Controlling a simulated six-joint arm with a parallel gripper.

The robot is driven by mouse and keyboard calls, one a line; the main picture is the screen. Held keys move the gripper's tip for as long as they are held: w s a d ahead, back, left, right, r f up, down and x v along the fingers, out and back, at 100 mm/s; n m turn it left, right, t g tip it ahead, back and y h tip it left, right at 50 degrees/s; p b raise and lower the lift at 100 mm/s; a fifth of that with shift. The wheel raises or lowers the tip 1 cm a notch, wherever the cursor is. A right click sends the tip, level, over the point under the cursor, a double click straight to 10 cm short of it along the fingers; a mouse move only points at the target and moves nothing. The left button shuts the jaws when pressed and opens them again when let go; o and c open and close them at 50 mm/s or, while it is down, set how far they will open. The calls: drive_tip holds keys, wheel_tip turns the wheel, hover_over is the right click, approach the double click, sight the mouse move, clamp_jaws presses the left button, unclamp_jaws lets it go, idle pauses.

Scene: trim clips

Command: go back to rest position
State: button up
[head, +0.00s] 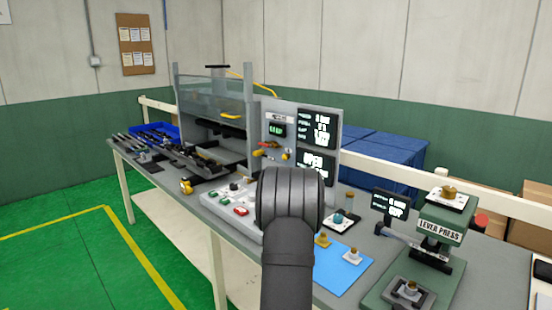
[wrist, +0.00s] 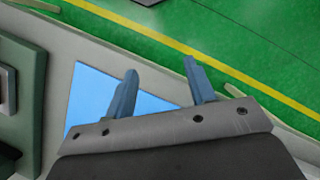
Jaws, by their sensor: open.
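My gripper (wrist: 158,85) shows in the wrist view with its two blue-grey fingers spread apart. It is open, and nothing is between the fingers. Below it lie the blue mat (wrist: 90,92), the bench edge and the green floor. In the head view my dark arm covers the middle of the bench, and the gripper's fingers are hidden there. The blue mat (head: 338,272) lies on the bench just right of my arm, with small brass-coloured parts (head: 352,256) on or beside it.
A green lever press (head: 440,235) stands at the right end of the bench. A control panel (head: 300,140) and a clear-shielded machine (head: 215,110) stand behind my arm. A button box (head: 228,203) is to the left. A blue bin (head: 155,132) is at the far left. Floor in front is clear.

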drive_tip(key=shift+m+y, duration=0.3)
drive_tip(key=shift+m, duration=0.5)
drive_tip(key=shift+s+a+f, duration=0.1)
drive_tip(key=shift+a+f, duration=0.2)
drive_tip(key=shift+a, duration=0.35)
drive_tip(key=shift+a+f, duration=0.3)
drive_tip(key=shift+a, duration=0.4)
drive_tip(key=shift+s+a+f, duration=0.1)
drive_tip(key=shift+a+f, duration=0.2)
drive_tip(key=shift+a, duration=0.35)
drive_tip(key=o, duration=1.1)
drive_tip(key=shift+d, duration=0.1)
drive_tip(key=s+d+r+m+t, duration=0.15)
drive_tip(key=s+d+r, duration=0.35)
drive_tip(key=d, duration=0.7)
drive_tip(key=s+d+r+m+t+h, duration=0.1)
drive_tip(key=s+d+r+m, duration=0.15)
drive_tip(key=d+r, duration=0.65)
drive_tip(key=s+d+r+m+t, duration=0.2)
drive_tip(key=s+d+r, duration=0.15)
drive_tip(key=d, duration=1.25)
drive_tip(key=f, duration=1)
drive_tip(key=shift+s+a+f, duration=0.1)
drive_tip(key=shift+a+f, duration=0.05)
drive_tip(key=shift+a, duration=0.05)
